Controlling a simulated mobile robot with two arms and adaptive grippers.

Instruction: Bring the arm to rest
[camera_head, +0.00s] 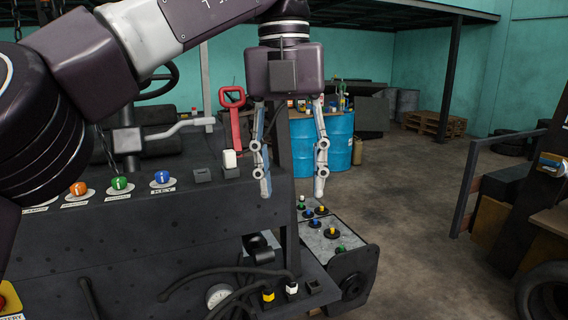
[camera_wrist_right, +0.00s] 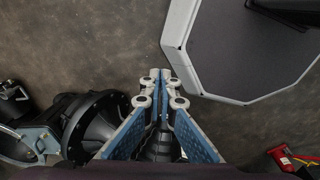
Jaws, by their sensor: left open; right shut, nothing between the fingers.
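My left arm comes in from the upper left in the head view. Its gripper (camera_head: 292,188) hangs pointing down, open and empty, with its two fingers well apart. It is in front of the blue drums and to the right of the forklift dashboard (camera_head: 120,225). The right gripper (camera_wrist_right: 160,75) shows in the right wrist view. Its fingers are shut together with nothing between them, above a grey floor. The right arm does not show in the head view.
The dashboard carries coloured knobs (camera_head: 122,184) and a red lever (camera_head: 233,115). A panel with several buttons (camera_head: 335,250) stands below the left gripper. Blue drums (camera_head: 335,145) stand behind. Floor at right (camera_head: 420,200) is free. A grey-and-white platform (camera_wrist_right: 240,50) lies near the right gripper.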

